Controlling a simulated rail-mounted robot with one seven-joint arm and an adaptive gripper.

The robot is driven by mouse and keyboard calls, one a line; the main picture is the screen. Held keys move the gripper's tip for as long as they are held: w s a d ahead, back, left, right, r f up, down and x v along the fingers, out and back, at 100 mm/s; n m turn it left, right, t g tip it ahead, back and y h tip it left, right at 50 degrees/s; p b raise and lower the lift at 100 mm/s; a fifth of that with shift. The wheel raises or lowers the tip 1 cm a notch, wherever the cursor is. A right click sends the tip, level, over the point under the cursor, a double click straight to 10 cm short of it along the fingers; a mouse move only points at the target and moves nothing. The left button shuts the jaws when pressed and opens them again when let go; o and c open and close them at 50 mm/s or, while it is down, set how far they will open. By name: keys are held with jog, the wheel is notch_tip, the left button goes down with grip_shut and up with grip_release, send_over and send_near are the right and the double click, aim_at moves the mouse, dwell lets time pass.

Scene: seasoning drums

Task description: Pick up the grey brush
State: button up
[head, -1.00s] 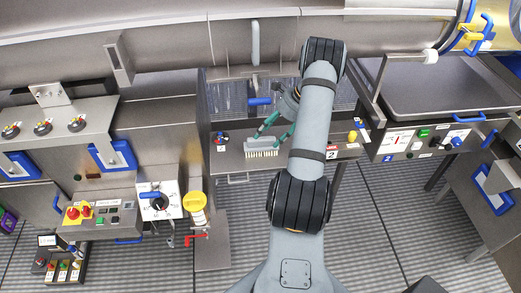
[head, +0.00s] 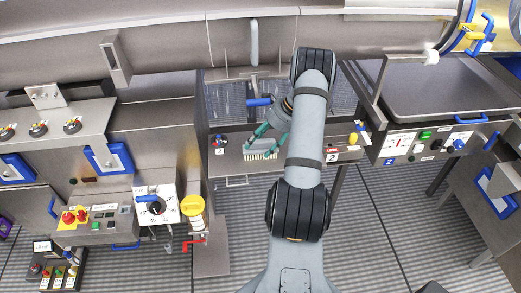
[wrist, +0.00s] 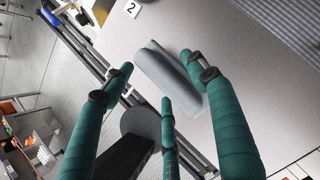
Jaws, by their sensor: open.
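The grey brush (head: 262,156) lies on the steel shelf, with its pale bristles showing toward the front in the head view. In the wrist view its smooth grey body (wrist: 168,76) lies slantwise on the bare steel surface. My gripper (head: 262,137) has green padded fingers and is close above the brush. In the wrist view the open fingers of my gripper (wrist: 157,64) stand on both sides of the brush body, and a third finger is below it. I cannot tell whether any finger touches it. The bristles are hidden in the wrist view.
A blue handle (head: 259,102) is behind my gripper. A yellow-topped cylinder (head: 192,206) stands at the front left.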

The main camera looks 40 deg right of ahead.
jog(key=shift+f, duration=0.1)
jog(key=shift+c, duration=1.2)
jog(key=c, duration=0.8)
